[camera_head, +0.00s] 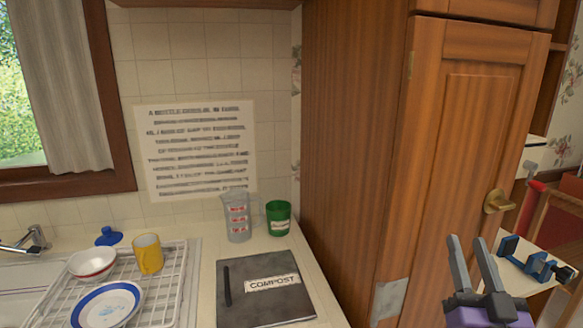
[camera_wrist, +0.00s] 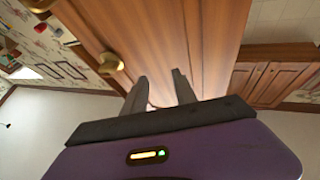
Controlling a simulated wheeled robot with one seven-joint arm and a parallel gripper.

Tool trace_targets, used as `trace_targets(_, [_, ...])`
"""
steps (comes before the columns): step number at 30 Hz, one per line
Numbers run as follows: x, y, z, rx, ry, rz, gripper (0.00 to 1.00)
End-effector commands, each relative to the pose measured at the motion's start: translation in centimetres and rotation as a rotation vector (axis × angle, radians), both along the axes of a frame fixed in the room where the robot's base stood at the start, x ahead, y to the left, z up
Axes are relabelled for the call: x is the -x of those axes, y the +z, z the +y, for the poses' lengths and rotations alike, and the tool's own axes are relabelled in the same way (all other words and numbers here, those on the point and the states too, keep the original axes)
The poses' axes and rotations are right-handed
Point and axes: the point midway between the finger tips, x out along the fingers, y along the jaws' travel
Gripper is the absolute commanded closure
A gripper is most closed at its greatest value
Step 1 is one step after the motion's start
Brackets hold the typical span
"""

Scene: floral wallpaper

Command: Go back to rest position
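My gripper (camera_head: 473,262) is at the lower right of the head view, with two grey fingers pointing up from a purple body. The fingers are apart, with nothing between them. In the wrist view my gripper (camera_wrist: 160,88) also shows two separate fingers, with a wooden cabinet door (camera_wrist: 150,40) behind them. The gripper appears clear of the door, in front of its lower right part in the head view.
A tall wooden cabinet (camera_head: 455,130) with a brass knob (camera_head: 497,201) stands behind my gripper. On the left counter are a compost bin (camera_head: 255,308), a measuring jug (camera_head: 237,218), a green cup (camera_head: 278,218), and a dish rack (camera_head: 165,275) with a yellow mug (camera_head: 148,254). A blue clamp-like object (camera_head: 535,262) is right of the gripper.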

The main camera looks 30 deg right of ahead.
Motion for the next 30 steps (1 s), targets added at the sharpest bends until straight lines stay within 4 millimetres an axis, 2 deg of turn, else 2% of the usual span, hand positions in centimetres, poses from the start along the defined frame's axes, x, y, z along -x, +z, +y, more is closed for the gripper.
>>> trace_targets(1, [0.4,-1.9,2.0,-0.020,0.027,0.025,0.66])
trace_targets(6, [2.4,-6.5,8.0,-0.062,0.109,0.096,0.66])
trace_targets(11, [5.2,-10.1,13.3,-0.090,0.195,0.187,0.66])
trace_targets(18, [10.7,-14.9,20.5,-0.109,0.340,0.378,0.66])
trace_targets(24, [16.3,-18.6,24.8,-0.127,0.469,0.578,0.66])
trace_targets(30, [20.6,-21.0,27.0,-0.142,0.562,0.717,0.66])
